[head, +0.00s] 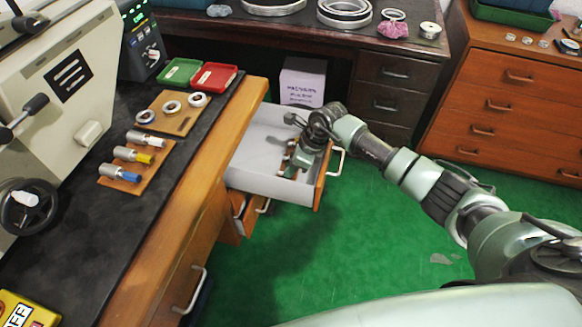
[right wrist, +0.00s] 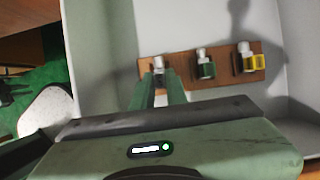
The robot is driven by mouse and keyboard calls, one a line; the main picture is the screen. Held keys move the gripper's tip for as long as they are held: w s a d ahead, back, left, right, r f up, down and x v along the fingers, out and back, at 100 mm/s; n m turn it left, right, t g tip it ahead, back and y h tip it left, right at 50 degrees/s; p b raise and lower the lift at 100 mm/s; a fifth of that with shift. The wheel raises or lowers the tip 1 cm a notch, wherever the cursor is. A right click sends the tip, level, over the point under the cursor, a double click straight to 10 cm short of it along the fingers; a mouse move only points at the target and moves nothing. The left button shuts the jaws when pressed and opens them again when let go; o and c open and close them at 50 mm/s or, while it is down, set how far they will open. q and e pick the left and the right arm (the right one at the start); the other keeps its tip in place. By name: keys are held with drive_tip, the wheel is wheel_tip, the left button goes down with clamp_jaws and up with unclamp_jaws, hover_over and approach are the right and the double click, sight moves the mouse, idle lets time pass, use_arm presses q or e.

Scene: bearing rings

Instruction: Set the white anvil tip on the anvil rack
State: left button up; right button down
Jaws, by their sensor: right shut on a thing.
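The anvil rack (right wrist: 225,58), a brown wooden board, lies in the open drawer. It shows partly in the head view (head: 292,160). A green-banded tip (right wrist: 205,65) and a yellow-banded tip (right wrist: 247,60) stand on it. My right gripper (right wrist: 161,82) reaches down into the drawer, shut on the white anvil tip (right wrist: 159,62) at the board's left end in the right wrist view. The tip is in line with the other two; its lower part is hidden by the fingers, so I cannot tell whether it touches the board. In the head view my right gripper (head: 303,160) hides it. My left gripper is out of view.
The drawer's pale walls (head: 270,184) surround my gripper closely. On the dark bench are a board with metal cylinders (head: 118,174), a ring board (head: 178,124), a green tray (head: 180,72) and a red tray (head: 214,75). A white box (head: 303,82) stands behind the drawer.

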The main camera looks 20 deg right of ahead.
drive_tip(key=shift+f, duration=0.15)
drive_tip(key=c, duration=1.3)
unclamp_jaws()
drive_tip(key=shift+c, duration=0.2)
drive_tip(key=shift+r+p, duration=2.85)
drive_tip(key=shift+r, duration=1.5)
drive_tip(key=shift+f, duration=0.1)
